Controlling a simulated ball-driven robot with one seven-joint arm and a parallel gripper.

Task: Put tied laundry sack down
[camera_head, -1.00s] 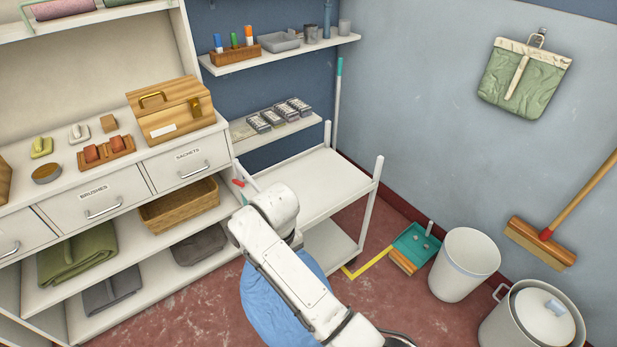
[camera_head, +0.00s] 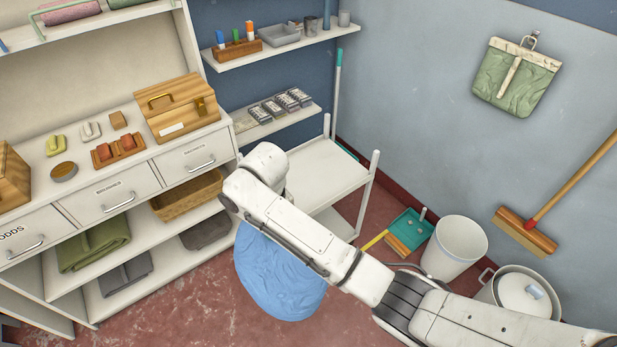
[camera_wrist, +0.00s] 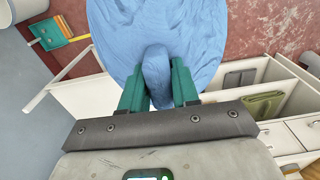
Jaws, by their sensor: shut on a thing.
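The tied laundry sack (camera_head: 278,275) is a blue, rounded cloth bundle hanging below my arm in the head view, in front of the shelf unit. It also fills the top middle of the wrist view (camera_wrist: 205,35). My gripper (camera_wrist: 158,88) has green fingers shut on the sack's bunched neck. In the head view my forearm hides the gripper and the top of the sack. I cannot tell whether the sack's bottom touches the floor.
A white trolley (camera_head: 322,172) stands behind my arm. A shelf unit (camera_head: 185,257) with drawers is on the left. A teal dustpan (camera_head: 409,230), a white bin (camera_head: 455,247) and a lidded pot (camera_head: 522,292) stand on the right. Red floor (camera_head: 190,300) is bare at front left.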

